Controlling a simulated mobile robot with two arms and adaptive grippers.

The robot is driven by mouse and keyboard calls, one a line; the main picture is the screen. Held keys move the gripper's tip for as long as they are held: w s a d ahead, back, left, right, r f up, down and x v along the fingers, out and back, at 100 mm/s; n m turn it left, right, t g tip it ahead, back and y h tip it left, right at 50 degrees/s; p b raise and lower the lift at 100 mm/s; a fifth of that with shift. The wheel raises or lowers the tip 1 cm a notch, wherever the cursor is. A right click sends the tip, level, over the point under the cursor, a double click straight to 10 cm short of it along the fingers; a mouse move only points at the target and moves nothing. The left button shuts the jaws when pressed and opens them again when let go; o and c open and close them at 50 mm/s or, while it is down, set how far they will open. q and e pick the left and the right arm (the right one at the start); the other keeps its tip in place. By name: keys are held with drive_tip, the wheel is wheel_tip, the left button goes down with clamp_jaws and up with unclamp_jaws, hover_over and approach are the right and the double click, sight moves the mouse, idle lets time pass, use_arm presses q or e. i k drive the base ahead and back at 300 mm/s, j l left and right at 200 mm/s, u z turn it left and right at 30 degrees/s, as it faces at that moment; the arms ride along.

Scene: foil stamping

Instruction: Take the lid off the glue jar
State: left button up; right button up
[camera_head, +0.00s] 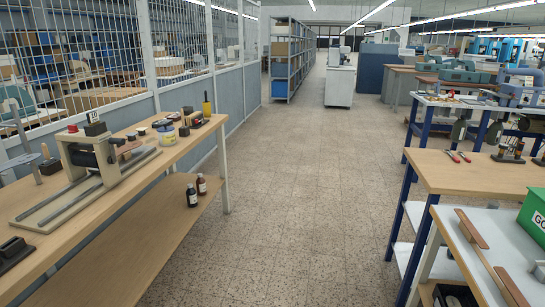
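A small pale jar (167,136) with a yellowish and blue look stands on the left workbench (110,190), towards its far end. It may be the glue jar; its label is too small to read. A dark, flat round thing (162,123) shows just behind it; I cannot tell whether this is a lid or a separate tin, or whether the jar is closed. Neither of my grippers shows in the head view.
A stamping press (90,155) stands on the left bench. Small dark tins (131,136) and a yellow-handled tool (206,105) are near the jar. Two brown bottles (192,196) stand on the lower shelf. Benches (480,172) line the right. The aisle floor (290,200) is clear.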

sight(165, 128)
drive_tip(key=i+l, duration=0.15)
drive_tip(key=i, duration=0.75)
drive_tip(key=i+l, duration=0.1)
drive_tip(key=i, duration=0.8)
